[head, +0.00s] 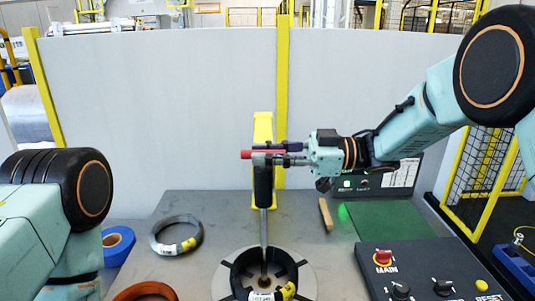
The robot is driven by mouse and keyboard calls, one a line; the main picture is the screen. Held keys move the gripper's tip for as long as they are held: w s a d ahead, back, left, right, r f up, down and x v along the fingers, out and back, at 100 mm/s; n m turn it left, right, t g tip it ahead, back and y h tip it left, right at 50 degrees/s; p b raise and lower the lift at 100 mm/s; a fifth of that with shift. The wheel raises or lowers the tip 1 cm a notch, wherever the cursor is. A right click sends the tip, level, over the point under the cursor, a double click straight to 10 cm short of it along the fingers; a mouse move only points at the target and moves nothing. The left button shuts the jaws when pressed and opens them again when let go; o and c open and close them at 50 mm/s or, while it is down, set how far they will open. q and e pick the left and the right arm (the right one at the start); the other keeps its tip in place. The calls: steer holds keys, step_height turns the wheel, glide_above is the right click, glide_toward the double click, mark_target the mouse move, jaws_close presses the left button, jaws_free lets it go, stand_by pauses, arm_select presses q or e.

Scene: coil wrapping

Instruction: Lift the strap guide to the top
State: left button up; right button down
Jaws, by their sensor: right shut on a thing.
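A vertical metal rod (264,228) rises from a round slotted turntable (306,278) in the middle of the table. A dark upright sleeve (263,188), which looks like part of the strap guide, sits around or against the upper part of the rod. A red handle (246,154) sticks out to the left at the sleeve's top. My right gripper (268,155) comes in from the right, level, and is shut on the red handle; its fingers hide much of it. My left gripper is out of view; only part of my left arm shows at the lower left.
A yellow post (263,125) stands behind the rod. A grey wire coil (176,236), a copper coil (146,292) and a blue spool (117,244) lie at left. A control panel (420,268) with a red switch is at right. A wooden block (326,214) lies near a green mat (390,224).

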steer(key=shift+r, duration=0.1)
stand_by(0.5)
step_height(320, 180, up, 23)
steer(key=p, duration=1.3)
steer(key=shift+f, duration=0.2)
steer(key=shift+r, duration=0.1)
steer(key=c, duration=1.6)
jaws_free()
steer(key=shift+w, duration=0.1)
steer(key=o, duration=0.3)
steer(key=shift+f, duration=0.2)
steer(key=d, duration=1.2)
